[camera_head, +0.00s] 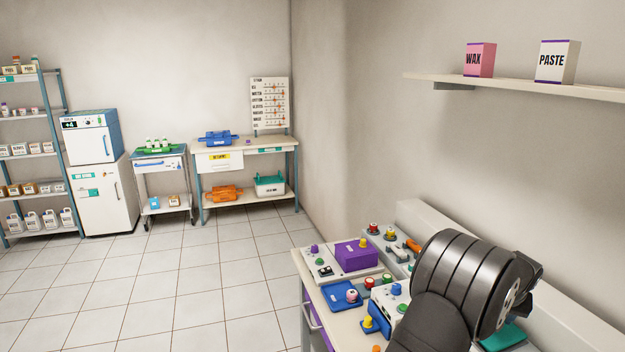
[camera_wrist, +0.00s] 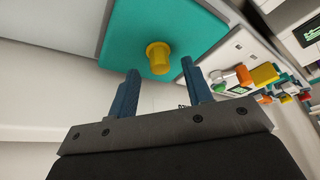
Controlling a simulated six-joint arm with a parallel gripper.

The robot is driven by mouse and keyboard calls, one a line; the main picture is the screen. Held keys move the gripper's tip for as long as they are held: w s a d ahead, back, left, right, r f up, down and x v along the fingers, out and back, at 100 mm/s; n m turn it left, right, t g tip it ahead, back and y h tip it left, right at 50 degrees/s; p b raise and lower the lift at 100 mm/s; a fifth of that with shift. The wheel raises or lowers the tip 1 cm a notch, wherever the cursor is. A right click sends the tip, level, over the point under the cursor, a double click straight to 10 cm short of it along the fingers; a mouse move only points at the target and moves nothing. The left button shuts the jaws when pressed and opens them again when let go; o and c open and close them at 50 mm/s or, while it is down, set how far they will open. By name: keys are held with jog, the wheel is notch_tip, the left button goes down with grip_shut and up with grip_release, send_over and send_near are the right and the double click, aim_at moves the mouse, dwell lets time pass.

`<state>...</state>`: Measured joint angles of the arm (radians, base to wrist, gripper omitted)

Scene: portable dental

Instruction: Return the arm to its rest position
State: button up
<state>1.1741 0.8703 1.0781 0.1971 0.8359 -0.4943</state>
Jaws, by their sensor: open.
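My gripper (camera_wrist: 159,67) is open in the wrist view, with its two blue-grey fingers apart. Nothing is clasped between them. A yellow knob-like peg (camera_wrist: 158,56) stands on a teal pad (camera_wrist: 198,28), just past the fingertips in the picture; the distance cannot be told. In the head view my dark arm fills the lower right over the bench, and it hides the gripper's fingers. Part of a teal surface (camera_head: 507,336) shows beside the arm.
The bench (camera_head: 347,324) holds a purple box (camera_head: 356,254), a blue tray (camera_head: 341,296) and several coloured knobs close to my arm. A wall shelf (camera_head: 520,86) with WAX (camera_head: 480,60) and PASTE (camera_head: 556,62) boxes is above. The tiled floor at left is clear.

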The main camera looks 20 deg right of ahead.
jog(key=shift+w+d+f, duration=0.2)
jog(key=shift+f, duration=0.45)
jog(key=v, duration=1.8)
jog(key=x, duration=1.7)
jog(key=shift+f, duration=0.3)
notch_tip(320, 180, up, 7)
jog(key=shift+w+d+r, duration=0.1)
jog(key=shift+w+r, duration=0.05)
jog(key=shift+r, duration=0.05)
jog(key=a+r, duration=0.2)
jog(key=a, duration=0.6)
jog(key=a+r, duration=0.2)
jog(key=a, duration=0.7)
jog(key=shift+a+f, duration=0.2)
jog(key=shift+f, duration=2.55)
